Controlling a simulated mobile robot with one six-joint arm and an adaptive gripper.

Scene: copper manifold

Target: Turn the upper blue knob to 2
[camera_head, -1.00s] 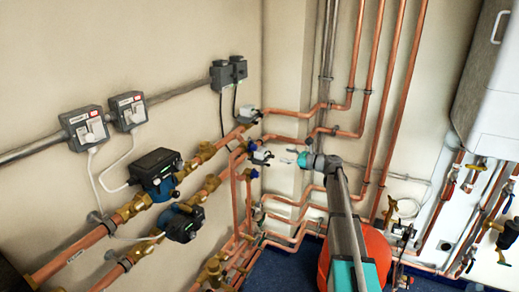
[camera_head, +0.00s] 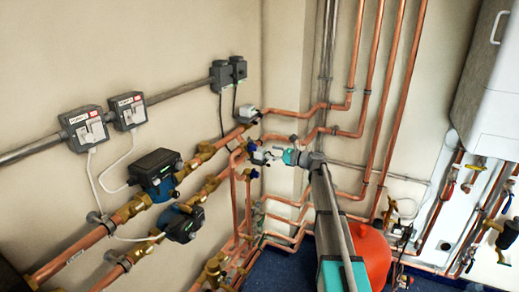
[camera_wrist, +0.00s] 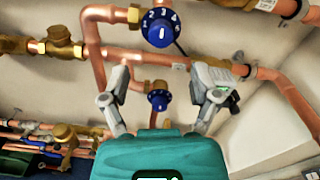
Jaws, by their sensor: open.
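The upper blue knob (camera_wrist: 160,28) is at the top middle of the wrist view, with white numerals around it and a short white mark that looks roughly vertical. It shows small in the head view (camera_head: 252,146). The lower blue knob (camera_wrist: 159,100) is on a brass valve below it; it also shows in the head view (camera_head: 252,173). My gripper (camera_wrist: 160,74) is open and empty, its fingers apart on either side of the picture's middle, below the upper knob. In the head view my gripper (camera_head: 272,154) is close to the upper knob; contact cannot be told.
A horizontal copper pipe (camera_wrist: 165,57) runs between the two knobs. Blue-bodied pumps (camera_head: 157,172) sit on the pipes at left. Vertical copper pipes (camera_head: 363,60) rise behind my arm, and a red tank (camera_head: 370,255) stands on the floor.

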